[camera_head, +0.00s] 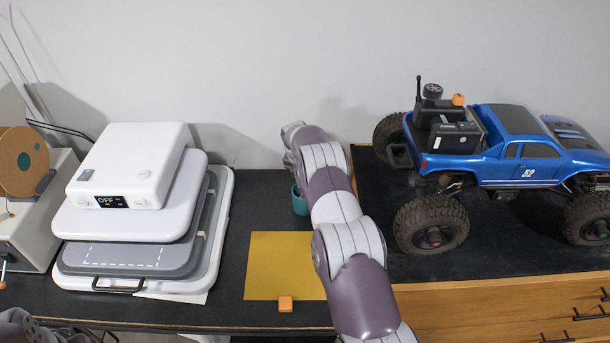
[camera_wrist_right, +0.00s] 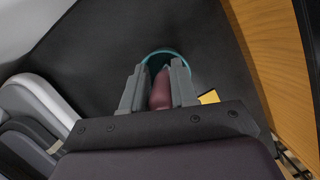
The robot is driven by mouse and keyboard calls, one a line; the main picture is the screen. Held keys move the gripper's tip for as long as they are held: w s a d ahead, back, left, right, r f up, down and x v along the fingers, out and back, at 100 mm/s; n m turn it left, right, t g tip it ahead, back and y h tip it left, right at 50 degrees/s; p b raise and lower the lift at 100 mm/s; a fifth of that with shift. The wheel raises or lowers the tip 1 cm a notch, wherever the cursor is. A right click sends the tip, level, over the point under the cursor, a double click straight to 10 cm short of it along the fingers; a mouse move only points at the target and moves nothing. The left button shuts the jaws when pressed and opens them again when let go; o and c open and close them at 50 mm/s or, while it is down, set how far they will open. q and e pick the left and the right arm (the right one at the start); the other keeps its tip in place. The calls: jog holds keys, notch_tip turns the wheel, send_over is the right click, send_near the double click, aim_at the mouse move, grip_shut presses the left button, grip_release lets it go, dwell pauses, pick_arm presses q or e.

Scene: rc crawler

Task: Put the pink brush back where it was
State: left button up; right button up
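A teal cup (camera_head: 299,203) stands on the black tabletop, partly hidden behind my right arm in the head view. In the right wrist view its rim (camera_wrist_right: 152,56) shows just beyond the fingertips of my right gripper (camera_wrist_right: 158,78). A dull pink, rounded piece, seemingly the pink brush (camera_wrist_right: 160,90), lies between the two fingers and appears gripped. Its far end points into the cup's mouth; how deep it sits is hidden. The right gripper itself is hidden in the head view. Part of my left arm shows at the bottom left corner; its fingers are not visible.
A yellow sheet (camera_head: 283,267) and an orange block (camera_head: 285,304) lie in front of the cup. A white heat press (camera_head: 131,165) marked OFF stands left. A blue crawler truck (camera_head: 520,160) stands right on a black surface (camera_head: 480,250) above wooden drawers. A wall is behind.

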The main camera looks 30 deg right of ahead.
jog(key=o, duration=0.4)
